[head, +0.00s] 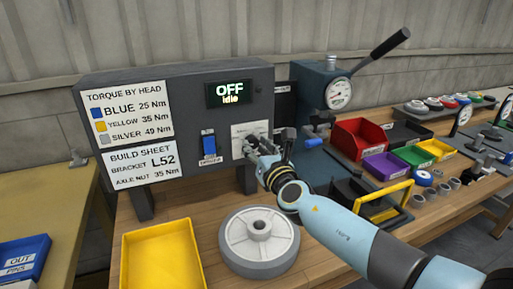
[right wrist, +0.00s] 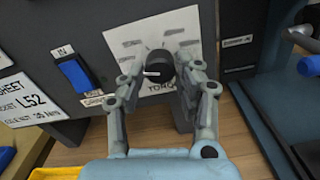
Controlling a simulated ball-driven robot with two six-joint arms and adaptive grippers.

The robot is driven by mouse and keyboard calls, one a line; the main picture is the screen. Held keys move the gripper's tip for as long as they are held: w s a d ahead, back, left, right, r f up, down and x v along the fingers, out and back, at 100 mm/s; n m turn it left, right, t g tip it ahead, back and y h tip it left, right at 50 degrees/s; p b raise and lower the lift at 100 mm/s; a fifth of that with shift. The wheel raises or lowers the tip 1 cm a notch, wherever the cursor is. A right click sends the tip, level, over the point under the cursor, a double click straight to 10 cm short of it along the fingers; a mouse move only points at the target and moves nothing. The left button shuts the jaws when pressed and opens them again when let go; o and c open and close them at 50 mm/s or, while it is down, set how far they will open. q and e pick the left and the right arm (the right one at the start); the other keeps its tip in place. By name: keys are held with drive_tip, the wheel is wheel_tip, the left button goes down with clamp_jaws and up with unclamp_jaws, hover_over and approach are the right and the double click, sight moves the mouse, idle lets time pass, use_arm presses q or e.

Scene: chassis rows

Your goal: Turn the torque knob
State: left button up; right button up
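The torque knob (right wrist: 158,66) is a round black knob with a white pointer line, on a pale dial plate (right wrist: 135,35). The pointer points left in the right wrist view. My right gripper (right wrist: 162,62) has its two fingers on either side of the knob, apart from each other; whether they touch it I cannot tell. The grey controller box (head: 165,85) has a display (head: 230,92) reading "OFF Idle". My left gripper is not in view.
A blue switch (head: 209,145) is left of the dial. A grey wheel (head: 259,241) and a yellow tray (head: 162,258) lie in front of the box. A press with a gauge (head: 338,93) and colored bins (head: 360,138) stand to the right, near my right arm.

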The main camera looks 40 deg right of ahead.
clamp_jaws()
drive_tip(key=m+b, duration=0.3)
drive_tip(key=m, duration=0.1)
drive_tip(key=shift+f, duration=0.15)
drive_tip(key=m+b, duration=0.2)
drive_tip(key=m, duration=0.3)
drive_tip(key=shift+m, duration=0.3)
idle(0.3)
drive_tip(key=o, duration=0.5)
unclamp_jaws()
drive_tip(key=shift+o, duration=0.2)
